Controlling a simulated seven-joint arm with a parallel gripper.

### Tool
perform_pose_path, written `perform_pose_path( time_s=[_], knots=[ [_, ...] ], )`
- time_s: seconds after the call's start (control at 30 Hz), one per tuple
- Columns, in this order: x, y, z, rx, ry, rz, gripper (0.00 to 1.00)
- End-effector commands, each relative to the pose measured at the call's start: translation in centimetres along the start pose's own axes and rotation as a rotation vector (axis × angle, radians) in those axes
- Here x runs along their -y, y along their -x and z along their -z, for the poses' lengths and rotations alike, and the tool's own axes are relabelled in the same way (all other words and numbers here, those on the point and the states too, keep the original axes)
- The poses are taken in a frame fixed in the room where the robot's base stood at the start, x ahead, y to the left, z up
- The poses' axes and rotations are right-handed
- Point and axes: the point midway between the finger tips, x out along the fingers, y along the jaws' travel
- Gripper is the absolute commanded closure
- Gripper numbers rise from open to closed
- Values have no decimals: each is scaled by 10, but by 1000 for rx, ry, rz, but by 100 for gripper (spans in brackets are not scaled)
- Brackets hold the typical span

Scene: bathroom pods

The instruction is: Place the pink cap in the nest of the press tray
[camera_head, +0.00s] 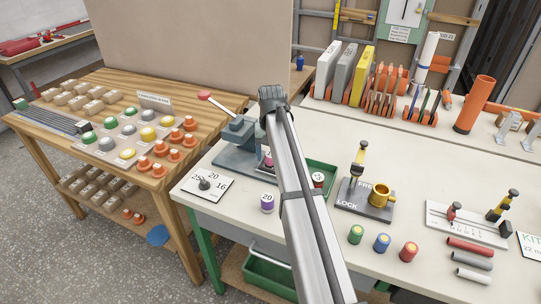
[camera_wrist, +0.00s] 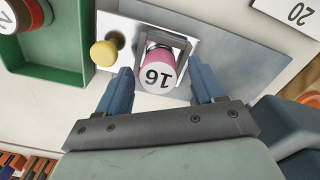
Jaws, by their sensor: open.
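The pink cap (camera_wrist: 159,60), with a white top marked 16, stands within a grey U-shaped bracket (camera_wrist: 183,46) on the pale plate of the press tray (camera_wrist: 218,40) in the wrist view. I cannot tell whether it is fully seated in the nest. My gripper (camera_wrist: 163,84) is open, with one blue finger on each side of the cap and a visible gap to both. In the head view, the blue-grey press (camera_head: 238,140) stands at the left of the white table, and a pink cap (camera_head: 268,154) shows partly behind my arm. My gripper is hidden there.
A yellow knob (camera_wrist: 103,53) sits left of the bracket, beside a green tray (camera_wrist: 85,78) holding caps. A purple cap (camera_head: 267,203) marked 20 stands in front of the press. A number card (camera_head: 206,184) lies at the table's left. A lock fixture (camera_head: 365,200) stands to the right.

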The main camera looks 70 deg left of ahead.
Motion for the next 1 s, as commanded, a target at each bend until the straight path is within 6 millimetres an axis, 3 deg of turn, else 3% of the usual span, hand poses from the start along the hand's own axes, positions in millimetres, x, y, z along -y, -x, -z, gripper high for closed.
perform_pose_path(
  time_s=[0.53,0.73,1.0],
  knots=[
    [0,94,1,-1,0,0,32],
    [0,109,0,0,0,0,32],
    [0,112,0,0,0,0,32]
  ],
)
